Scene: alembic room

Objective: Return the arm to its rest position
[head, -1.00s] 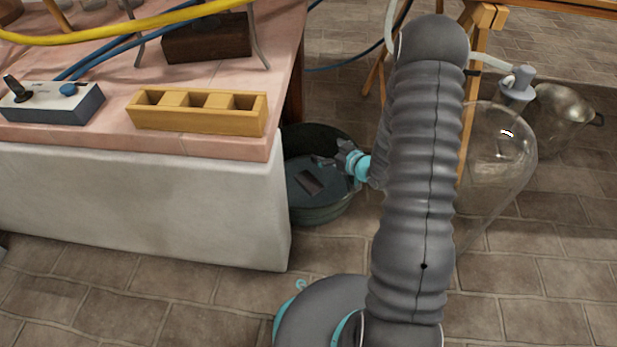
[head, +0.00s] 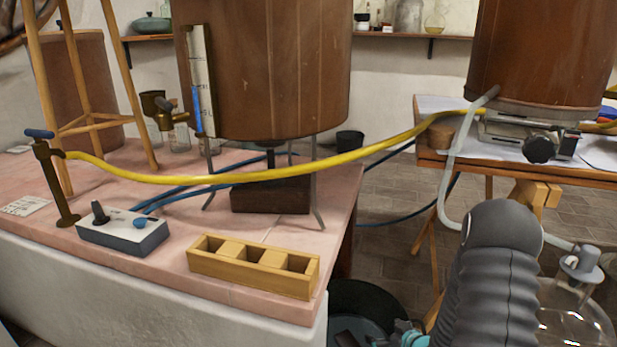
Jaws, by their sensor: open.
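My arm (head: 490,275) stands at the lower right in its ribbed grey cover, bent over at the top. My gripper (head: 365,339) shows only in part at the bottom edge, beside a turquoise wrist ring. It is open, over or in the dark round tub (head: 372,296) on the floor by the bench's right end. The picture's lower edge cuts off most of the tub and its contents. I see nothing between the visible parts of the fingers.
The tiled bench (head: 120,260) holds a wooden three-slot rack (head: 225,268) and a control box (head: 122,236). A yellow hose (head: 300,167) spans to the right-hand table (head: 570,172). A glass vessel (head: 575,325) stands close right of my arm.

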